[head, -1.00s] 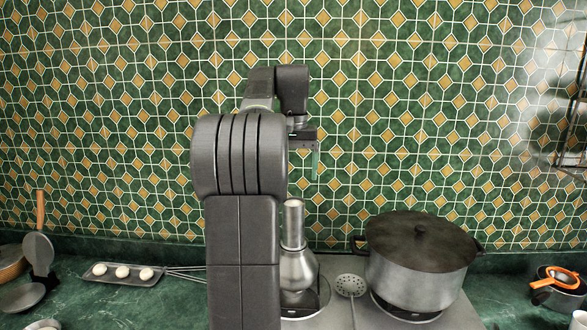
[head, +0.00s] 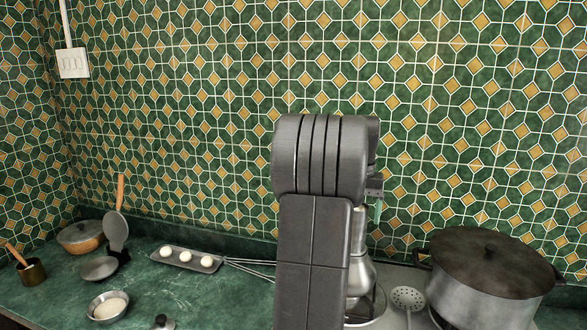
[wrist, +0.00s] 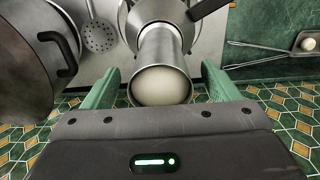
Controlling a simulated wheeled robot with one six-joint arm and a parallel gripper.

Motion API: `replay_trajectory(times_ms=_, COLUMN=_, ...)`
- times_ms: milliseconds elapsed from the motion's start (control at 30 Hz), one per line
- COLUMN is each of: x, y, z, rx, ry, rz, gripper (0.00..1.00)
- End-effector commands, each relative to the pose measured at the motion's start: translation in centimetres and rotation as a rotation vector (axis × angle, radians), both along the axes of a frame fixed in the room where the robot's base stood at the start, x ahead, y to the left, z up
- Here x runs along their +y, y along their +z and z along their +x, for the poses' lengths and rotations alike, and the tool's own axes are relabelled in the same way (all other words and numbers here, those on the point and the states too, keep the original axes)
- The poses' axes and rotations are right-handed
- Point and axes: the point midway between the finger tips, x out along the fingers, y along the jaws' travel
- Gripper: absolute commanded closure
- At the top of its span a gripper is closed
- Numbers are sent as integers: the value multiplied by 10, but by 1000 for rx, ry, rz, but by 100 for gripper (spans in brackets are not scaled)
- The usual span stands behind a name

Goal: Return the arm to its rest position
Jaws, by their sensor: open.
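My gripper (wrist: 162,88) is open in the wrist view, with its two green fingers spread apart. A metal vessel with a tall neck (wrist: 160,65) shows beyond and between the fingers, its round pale mouth facing the camera. Whether the fingers touch it cannot be told. My arm hides part of the vessel and the hob there.
A large lidded pot (head: 490,285) stands at the right, with a skimmer (head: 407,298) beside it. A tray (head: 205,263) with white round items, a dark pan (head: 98,268) and a bowl (head: 108,308) are at the left. The tiled wall (head: 440,120) rises behind.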

Motion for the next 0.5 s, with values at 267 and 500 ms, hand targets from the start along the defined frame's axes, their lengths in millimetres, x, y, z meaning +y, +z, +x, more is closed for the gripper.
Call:
replay_trajectory(times_ms=267, x=0, y=-34, z=0, rx=2, ry=0, rz=1, gripper=18)
replay_trajectory(times_ms=500, x=0, y=-25, z=0, rx=0, ry=0, rz=0, gripper=18)
